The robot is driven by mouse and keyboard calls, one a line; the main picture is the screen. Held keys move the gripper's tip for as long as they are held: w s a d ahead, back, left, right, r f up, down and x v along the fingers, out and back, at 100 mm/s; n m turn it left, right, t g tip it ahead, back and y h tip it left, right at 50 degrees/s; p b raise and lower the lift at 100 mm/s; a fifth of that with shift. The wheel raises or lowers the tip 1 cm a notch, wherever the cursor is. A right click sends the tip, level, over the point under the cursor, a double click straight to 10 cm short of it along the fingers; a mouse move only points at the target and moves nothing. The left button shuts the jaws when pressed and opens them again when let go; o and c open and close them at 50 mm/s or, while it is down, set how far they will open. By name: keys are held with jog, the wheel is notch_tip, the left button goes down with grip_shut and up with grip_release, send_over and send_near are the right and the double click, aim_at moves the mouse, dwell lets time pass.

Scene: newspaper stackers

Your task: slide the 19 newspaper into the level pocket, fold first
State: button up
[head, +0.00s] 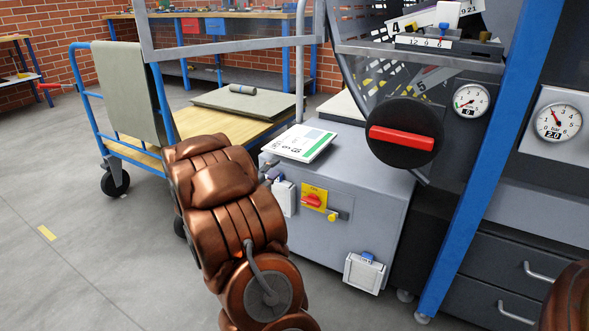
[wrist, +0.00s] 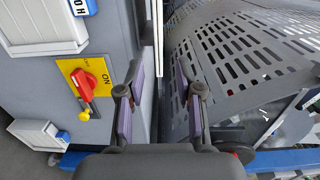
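A flat white printed item with a green stripe (head: 300,143), likely a newspaper, lies on the grey cabinet top by its front edge. Its number is too small to read surely. My gripper (wrist: 157,105) is open in the wrist view, its two fingers apart before the cabinet's edge. A thin pale strip (wrist: 158,30) runs beyond and between the fingers; I cannot tell if it is the paper's edge. In the head view my copper arm mostly hides the gripper. I cannot make out a level pocket.
The grey cabinet (head: 338,258) carries a red-and-yellow switch (head: 313,198) and white boxes (head: 365,272). A perforated drum guard (wrist: 235,60) stands close right of the fingers. A blue post (head: 500,160) rises at right. A blue trolley (head: 135,150) stands behind my arm.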

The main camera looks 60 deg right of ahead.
aim_at(292, 157)
jog(key=shift+g, duration=0.3)
jog(key=d, duration=0.1)
jog(key=d+p, duration=0.1)
jog(key=d, duration=0.3)
jog(key=shift+s+f, duration=0.1)
jog(key=shift+s, duration=0.25)
jog(key=shift+d+f+p, duration=0.1)
jog(key=shift+d+p, duration=0.5)
jog(key=shift+d, duration=0.55)
jog(key=shift+w+d+f, duration=0.15)
jog(key=shift+d, duration=1.4)
grip_shut()
